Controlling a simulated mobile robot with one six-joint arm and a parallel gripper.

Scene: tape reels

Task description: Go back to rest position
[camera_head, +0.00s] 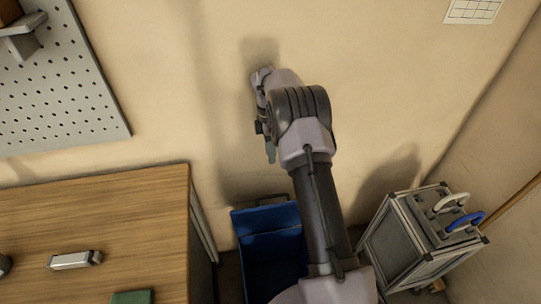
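My arm reaches up through the middle of the head view, toward the beige wall. My gripper (270,152) is at the arm's far end, left of the wrist, and points downward above the blue bin. It is small and seen from the side, so I cannot tell whether its fingers are open or shut. No object shows clearly in it.
A wooden table (130,215) at the left carries a silver item (75,260) and a green block (131,297). A blue bin (268,222) stands between table and arm. A pegboard (60,90) hangs on the wall.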

